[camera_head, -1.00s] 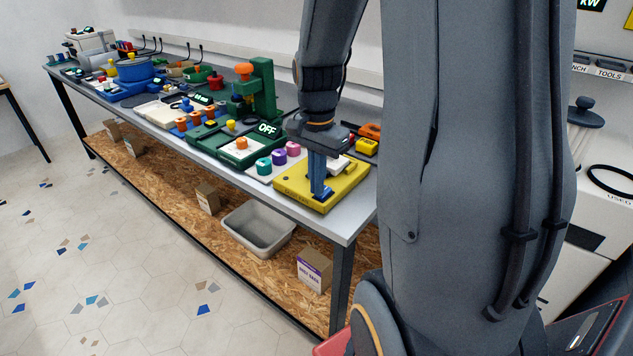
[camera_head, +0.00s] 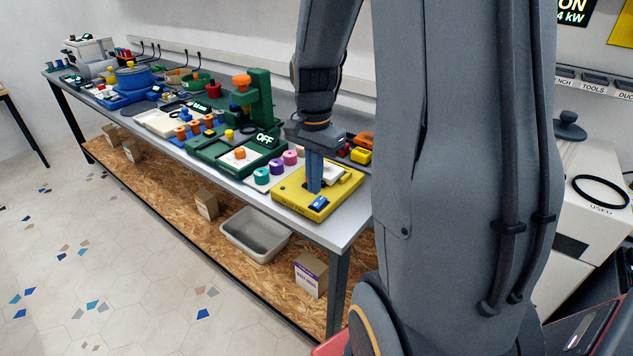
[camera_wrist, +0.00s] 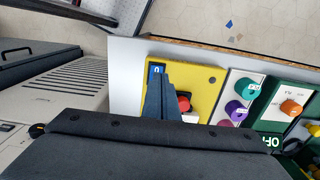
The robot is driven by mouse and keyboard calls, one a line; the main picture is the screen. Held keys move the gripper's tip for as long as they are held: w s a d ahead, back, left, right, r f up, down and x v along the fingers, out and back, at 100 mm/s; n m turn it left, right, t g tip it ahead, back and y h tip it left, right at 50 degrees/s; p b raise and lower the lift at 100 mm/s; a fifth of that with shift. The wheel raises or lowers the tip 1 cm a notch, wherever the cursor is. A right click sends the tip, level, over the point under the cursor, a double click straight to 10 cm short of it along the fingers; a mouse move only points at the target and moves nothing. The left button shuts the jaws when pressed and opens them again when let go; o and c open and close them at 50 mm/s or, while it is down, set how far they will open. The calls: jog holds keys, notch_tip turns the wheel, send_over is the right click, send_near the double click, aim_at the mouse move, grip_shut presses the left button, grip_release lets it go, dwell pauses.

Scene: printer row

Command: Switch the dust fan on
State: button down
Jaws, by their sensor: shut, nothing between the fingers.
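The yellow box (camera_head: 293,199) sits at the near end of the bench, with dark lettering on its front edge too small to read surely. A blue rocker switch (camera_head: 319,202) with a white mark is at its near corner. It also shows in the wrist view (camera_wrist: 156,69). My gripper (camera_head: 314,190) is shut and empty, pointing down over the box just behind the switch. In the wrist view the fingertips (camera_wrist: 160,80) are close to the switch; I cannot tell whether they touch it. I cannot read the rocker's tilt surely.
A wall display (camera_head: 573,10) reads "ON" and "4 kW". A green machine (camera_head: 250,105) with an "OFF" sign stands left of the box. Teal, purple and pink knobs (camera_head: 276,166) lie between them. The floor in front of the bench is clear.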

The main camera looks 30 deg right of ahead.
notch_tip(320, 180, up, 11)
jog(key=a, duration=0.2)
jog(key=shift+s+b, duration=0.4)
jog(key=s+a+f+n, duration=0.3)
jog(key=a+f+n, duration=0.3)
jog(key=f+n, duration=0.1)
jog(key=shift+a, duration=0.4)
jog(key=c, duration=2.3)
grip_release()
jog(key=s+a+f+n, duration=0.2)
jog(key=n, duration=0.1)
jog(key=s+a+f+n, duration=0.3)
jog(key=shift+a+f+n+t, duration=0.1)
jog(key=shift+f+n+t, duration=0.05)
jog(key=shift+n+t, duration=0.25)
jog(key=o, duration=0.6)
jog(key=shift+s+a+f, duration=0.1)
jog(key=shift+s, duration=0.05)
jog(key=shift+c, duration=0.3)
